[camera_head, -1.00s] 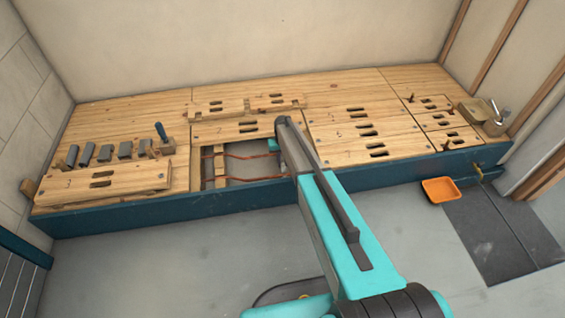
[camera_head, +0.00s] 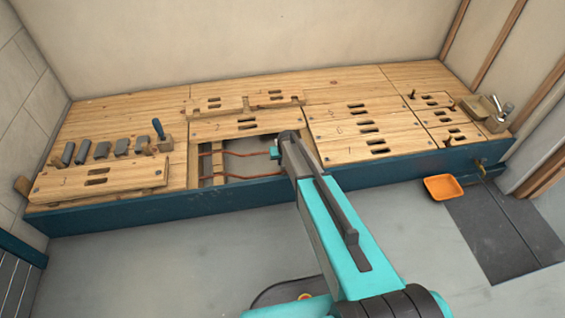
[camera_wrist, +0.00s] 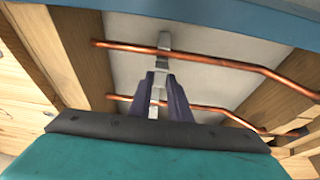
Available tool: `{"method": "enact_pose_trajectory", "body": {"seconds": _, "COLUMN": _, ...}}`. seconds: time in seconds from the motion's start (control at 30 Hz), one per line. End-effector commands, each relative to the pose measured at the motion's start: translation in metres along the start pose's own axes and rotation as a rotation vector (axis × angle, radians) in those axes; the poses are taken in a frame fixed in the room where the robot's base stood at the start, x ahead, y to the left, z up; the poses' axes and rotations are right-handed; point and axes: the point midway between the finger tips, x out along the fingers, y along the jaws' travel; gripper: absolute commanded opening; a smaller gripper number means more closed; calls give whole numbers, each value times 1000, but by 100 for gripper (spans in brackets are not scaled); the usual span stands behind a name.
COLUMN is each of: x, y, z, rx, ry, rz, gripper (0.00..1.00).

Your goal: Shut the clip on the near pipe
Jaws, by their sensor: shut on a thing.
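The near pipe (camera_wrist: 225,62) is a copper pipe running across the top of the wrist view, by the bench's blue front; it also shows in the head view (camera_head: 258,177). A pale grey metal clip (camera_wrist: 164,42) crosses it, with a strip reaching down toward my gripper (camera_wrist: 159,80). My gripper's two dark fingers are closed on a grey piece that looks like part of this clip. Whether the clip is latched cannot be told. The far pipe (camera_wrist: 205,107) passes behind the fingers, which partly hide it. In the head view my arm hides the fingertips.
Wooden joists (camera_wrist: 80,45) flank the open bay. Closed wooden panels (camera_head: 365,130) lie to its right. An orange tray (camera_head: 443,187) is on the floor at the right.

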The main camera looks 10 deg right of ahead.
Motion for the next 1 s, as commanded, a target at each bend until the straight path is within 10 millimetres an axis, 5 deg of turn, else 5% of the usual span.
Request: {"method": "enact_pose_trajectory", "body": {"seconds": 1.0, "x": -3, "y": -3, "z": 25, "rx": 2, "ry": 457, "rz": -4, "gripper": 0}}
